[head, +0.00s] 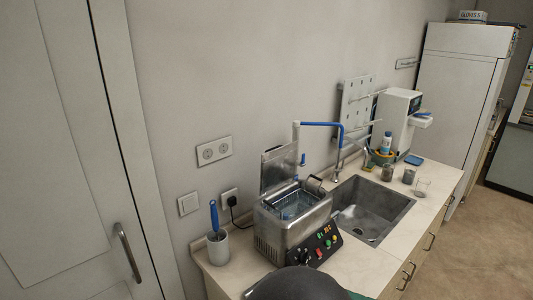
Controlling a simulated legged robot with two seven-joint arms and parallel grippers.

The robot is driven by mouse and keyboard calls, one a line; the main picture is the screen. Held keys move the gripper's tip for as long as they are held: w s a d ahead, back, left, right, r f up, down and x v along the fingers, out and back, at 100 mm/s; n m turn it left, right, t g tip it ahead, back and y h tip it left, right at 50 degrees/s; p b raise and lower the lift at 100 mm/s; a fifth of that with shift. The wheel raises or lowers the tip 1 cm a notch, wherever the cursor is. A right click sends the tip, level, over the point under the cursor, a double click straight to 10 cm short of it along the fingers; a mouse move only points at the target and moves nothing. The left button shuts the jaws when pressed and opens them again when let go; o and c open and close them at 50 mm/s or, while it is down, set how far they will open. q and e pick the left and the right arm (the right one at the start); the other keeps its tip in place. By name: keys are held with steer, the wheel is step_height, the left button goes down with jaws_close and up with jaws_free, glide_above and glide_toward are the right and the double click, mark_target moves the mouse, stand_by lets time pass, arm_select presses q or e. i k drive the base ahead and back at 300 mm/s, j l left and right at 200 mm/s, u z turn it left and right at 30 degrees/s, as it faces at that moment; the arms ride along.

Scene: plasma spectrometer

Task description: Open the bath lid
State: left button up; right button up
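The bath (280,235) is a metal box with a control panel (322,245) of coloured buttons and knobs on its front. It stands on the counter left of the sink. Its metal lid (279,168) stands raised, close to upright, at the back left of the bath. The opening shows a wire basket (292,203) inside, with something blue in it. Neither of my grippers is in view.
A white cup (218,248) with a blue-handled brush stands left of the bath. The sink (370,208) with a blue tap (322,124) is to its right. Glassware (421,187) stands beyond the sink. A wall socket (230,197) is behind the bath.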

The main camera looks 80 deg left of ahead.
mark_target(278, 165)
steer(key=k+j+u, duration=0.4)
steer(key=k, duration=0.15)
steer(key=k+j+u, duration=0.35)
steer(key=k, duration=0.2)
